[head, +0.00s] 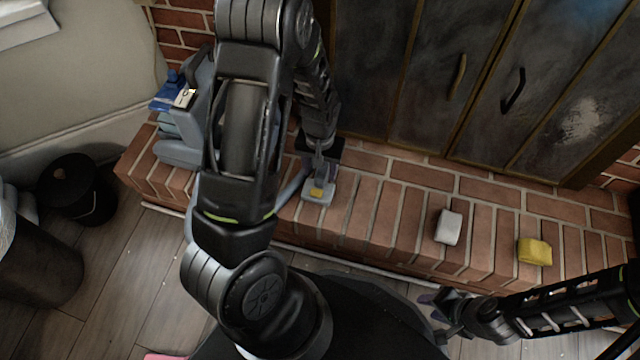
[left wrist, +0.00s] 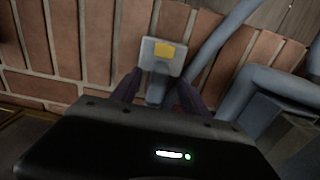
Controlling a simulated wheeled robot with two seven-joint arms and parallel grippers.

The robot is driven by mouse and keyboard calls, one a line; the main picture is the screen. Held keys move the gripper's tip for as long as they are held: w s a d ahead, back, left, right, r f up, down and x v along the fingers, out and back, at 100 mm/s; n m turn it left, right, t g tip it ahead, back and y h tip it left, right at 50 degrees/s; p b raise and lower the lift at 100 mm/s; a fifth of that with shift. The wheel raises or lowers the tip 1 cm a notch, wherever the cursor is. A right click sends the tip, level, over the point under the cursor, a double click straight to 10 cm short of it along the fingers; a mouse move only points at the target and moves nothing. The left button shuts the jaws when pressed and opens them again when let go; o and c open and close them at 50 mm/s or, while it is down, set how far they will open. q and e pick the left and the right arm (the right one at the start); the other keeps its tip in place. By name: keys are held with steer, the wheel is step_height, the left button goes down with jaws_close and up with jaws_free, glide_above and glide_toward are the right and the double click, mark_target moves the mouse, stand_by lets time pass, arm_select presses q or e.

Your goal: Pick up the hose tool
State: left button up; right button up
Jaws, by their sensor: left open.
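The hose tool (head: 318,191) is a grey head with a yellow patch, lying on the brick hearth. A grey hose runs from beside it toward a grey machine. In the left wrist view the hose tool (left wrist: 162,56) lies just beyond and between my fingers. My left gripper (head: 321,168) is open above the tool's narrow neck; its two dark fingers (left wrist: 160,92) stand either side of that neck. Whether they touch it I cannot tell. My right gripper (head: 436,316) is low at the right, away from the tool, its fingers apart and empty.
The grey machine (head: 183,135) stands on the hearth's left end, carrying a blue item. A white block (head: 449,227) and a yellow sponge (head: 534,251) lie on the hearth (head: 385,210) to the right. Dark metal doors (head: 440,80) rise behind. A black bin (head: 76,189) stands on the floor at left.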

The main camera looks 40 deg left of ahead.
mark_target(320, 175)
arm_select(q)
step_height(320, 175, down, 4)
steer(key=shift+r+b, duration=0.15)
steer(key=shift+b, duration=0.45)
steer(key=shift+c, duration=0.4)
jaws_close()
